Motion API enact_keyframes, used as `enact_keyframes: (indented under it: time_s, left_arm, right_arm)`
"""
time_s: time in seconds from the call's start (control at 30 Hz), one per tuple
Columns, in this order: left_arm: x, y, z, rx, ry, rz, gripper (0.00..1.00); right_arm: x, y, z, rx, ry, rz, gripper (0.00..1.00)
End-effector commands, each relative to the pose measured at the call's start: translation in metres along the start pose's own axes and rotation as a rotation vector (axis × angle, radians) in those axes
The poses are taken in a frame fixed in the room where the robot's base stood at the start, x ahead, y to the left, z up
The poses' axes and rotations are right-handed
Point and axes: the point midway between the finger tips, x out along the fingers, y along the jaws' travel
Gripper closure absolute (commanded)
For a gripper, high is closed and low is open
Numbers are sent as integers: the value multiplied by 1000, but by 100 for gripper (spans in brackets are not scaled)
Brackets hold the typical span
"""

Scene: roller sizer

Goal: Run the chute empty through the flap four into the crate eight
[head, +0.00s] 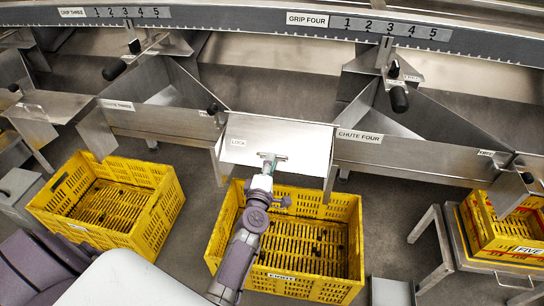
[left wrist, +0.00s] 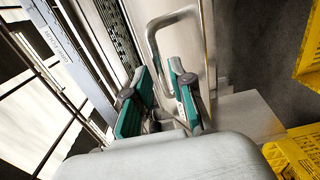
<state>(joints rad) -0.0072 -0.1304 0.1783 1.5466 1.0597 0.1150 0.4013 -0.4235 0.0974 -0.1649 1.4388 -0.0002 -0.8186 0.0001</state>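The flap (head: 290,135) is a pale metal plate with a small label I cannot read for certain, left of the CHUTE FOUR label (head: 360,136). Chute four (head: 440,118) has sloping metal walls; its contents are not clear. My left gripper (head: 268,163) is at the handle on the flap. In the left wrist view, the bent metal handle (left wrist: 172,20) has one leg between my two green fingers (left wrist: 160,80); whether they press on it is unclear. Yellow crate eight (head: 347,210) stands below the flap, with a few small dark spots inside. My right gripper is not in view.
Another yellow crate (head: 150,225) stands at left below chute three (head: 150,120). Crate five (head: 480,235) sits on a metal stand at right. Black-handled levers (head: 399,98) stick out above. The GRIP FOUR scale (head: 390,28) runs along the top rail.

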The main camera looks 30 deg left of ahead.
Motion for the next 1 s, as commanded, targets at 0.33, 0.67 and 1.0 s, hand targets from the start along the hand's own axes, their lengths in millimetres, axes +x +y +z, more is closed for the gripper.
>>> enact_keyframes:
  time_s: [0.33,0.67,1.0]
  left_arm:
    - [33,-1,0,1,0,-1,77]
    - [33,0,0,1,0,-1,89]
    - [33,-1,0,2,0,-1,100]
  right_arm:
    - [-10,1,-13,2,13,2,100]
    - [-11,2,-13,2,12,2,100]
    - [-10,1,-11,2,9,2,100]
